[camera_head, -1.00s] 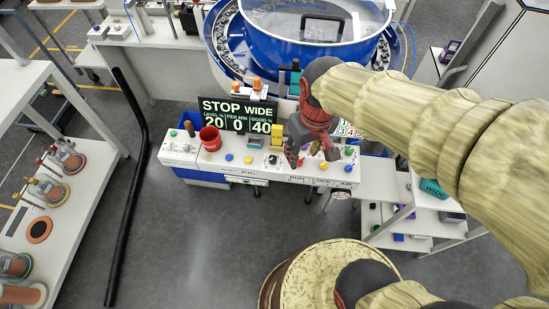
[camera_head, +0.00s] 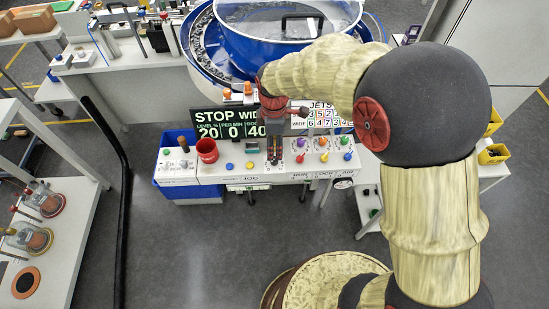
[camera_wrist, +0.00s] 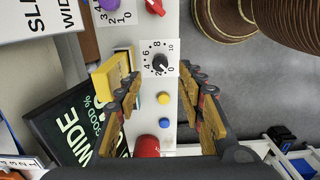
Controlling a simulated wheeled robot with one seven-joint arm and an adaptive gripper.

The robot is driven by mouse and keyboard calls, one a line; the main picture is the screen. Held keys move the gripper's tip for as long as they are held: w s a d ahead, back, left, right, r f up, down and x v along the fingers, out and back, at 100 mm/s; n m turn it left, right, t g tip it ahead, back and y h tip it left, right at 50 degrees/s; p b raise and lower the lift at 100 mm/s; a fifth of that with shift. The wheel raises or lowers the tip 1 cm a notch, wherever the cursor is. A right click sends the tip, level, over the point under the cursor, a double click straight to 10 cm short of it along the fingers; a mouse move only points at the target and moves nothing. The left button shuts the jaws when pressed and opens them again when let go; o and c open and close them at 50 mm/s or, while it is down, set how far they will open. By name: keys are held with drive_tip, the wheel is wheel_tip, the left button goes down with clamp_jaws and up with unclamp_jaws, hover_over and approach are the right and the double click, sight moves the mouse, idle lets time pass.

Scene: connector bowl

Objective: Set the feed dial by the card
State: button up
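The feed dial (camera_wrist: 159,63) is a black knob on a white plate numbered 0 to 10, in the wrist view's upper middle. Its pointer setting is too small to tell. My gripper (camera_wrist: 161,76) is open and empty, with a fingertip on each side of the dial in that view; contact cannot be told. In the head view my gripper (camera_head: 273,155) points down over the middle of the white control panel (camera_head: 210,172), hiding the dial. The card (camera_head: 320,114), with JETS, WIDE and rows of numbers, stands behind the panel. Part of it, reading SLIM and WIDE, shows in the wrist view (camera_wrist: 40,18).
The dark display (camera_head: 225,122) reads STOP, WIDE, 20, 0, 40. Coloured knobs (camera_head: 323,143) are to the right.

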sight(274, 161)
wheel_tip(274, 161, down, 7)
drive_tip(key=shift+f+b, duration=0.15)
drive_tip(key=shift+b, duration=0.7)
drive_tip(key=shift+c, duration=0.5)
clamp_jaws()
